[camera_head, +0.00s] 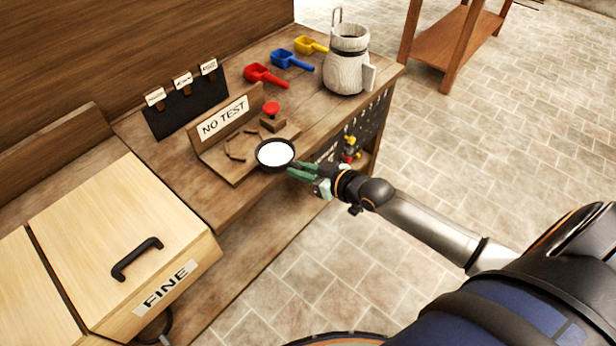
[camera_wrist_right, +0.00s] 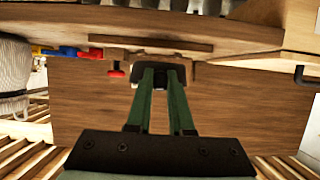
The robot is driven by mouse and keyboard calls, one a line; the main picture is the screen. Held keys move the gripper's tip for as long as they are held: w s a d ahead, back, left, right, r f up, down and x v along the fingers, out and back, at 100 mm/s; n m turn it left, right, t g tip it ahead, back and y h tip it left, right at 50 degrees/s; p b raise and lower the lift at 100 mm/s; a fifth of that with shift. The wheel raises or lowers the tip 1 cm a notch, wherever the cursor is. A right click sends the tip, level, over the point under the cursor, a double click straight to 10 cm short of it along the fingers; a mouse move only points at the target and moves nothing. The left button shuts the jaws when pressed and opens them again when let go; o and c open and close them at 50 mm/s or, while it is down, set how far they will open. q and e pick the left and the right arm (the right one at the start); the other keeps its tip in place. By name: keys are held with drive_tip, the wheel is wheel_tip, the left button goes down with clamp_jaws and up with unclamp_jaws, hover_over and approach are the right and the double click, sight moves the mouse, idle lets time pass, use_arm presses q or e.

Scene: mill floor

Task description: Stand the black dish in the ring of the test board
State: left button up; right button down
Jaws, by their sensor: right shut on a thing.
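The black dish (camera_head: 277,169), filled with something white, is at the front right edge of the test board (camera_head: 233,173) in the head view. My right gripper (camera_head: 296,171) is shut on the dish's near right rim and holds it roughly level. The ring (camera_head: 237,156) shows as thin curved pieces on the board, left of the dish. Whether the dish touches the board I cannot tell. In the right wrist view the green fingers of the gripper (camera_wrist_right: 160,75) point at the bench and the dish is barely made out. My left gripper is not in view.
Red (camera_head: 265,75), blue (camera_head: 290,60) and yellow (camera_head: 311,45) scoops and a pale jug (camera_head: 346,70) stand farther back. A FINE bin (camera_head: 130,240) is at left.

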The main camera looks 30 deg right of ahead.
sight(264, 149)
drive_tip(key=w+a+b, duration=0.1)
drive_tip(key=w, duration=0.1)
drive_tip(key=w+a+b, duration=0.1)
drive_tip(key=w+b, duration=0.1)
drive_tip(key=w, duration=0.1)
drive_tip(key=w+a+f+b, duration=0.1)
drive_tip(key=w+b, duration=0.1)
drive_tip(key=w, duration=0.1)
drive_tip(key=shift+w+a+f+b, duration=0.1)
drive_tip(key=shift+w+a+b, duration=0.1)
drive_tip(key=shift+w+b, duration=0.45)
drive_tip(key=shift+w+a+f+b, duration=0.1)
drive_tip(key=shift+w+a+b, duration=0.1)
drive_tip(key=shift+w+b, duration=0.4)
drive_tip(key=shift+w+a, duration=0.15)
drive_tip(key=shift+w, duration=0.15)
drive_tip(key=shift+w+a+b, duration=0.1)
drive_tip(key=shift+w+b, duration=0.2)
drive_tip(key=shift+b, duration=0.2)
drive_tip(key=shift+s+f, duration=0.1)
drive_tip(key=shift+f, duration=0.6)
drive_tip(key=c, duration=0.7)
unclamp_jaws()
drive_tip(key=shift+c, duration=0.2)
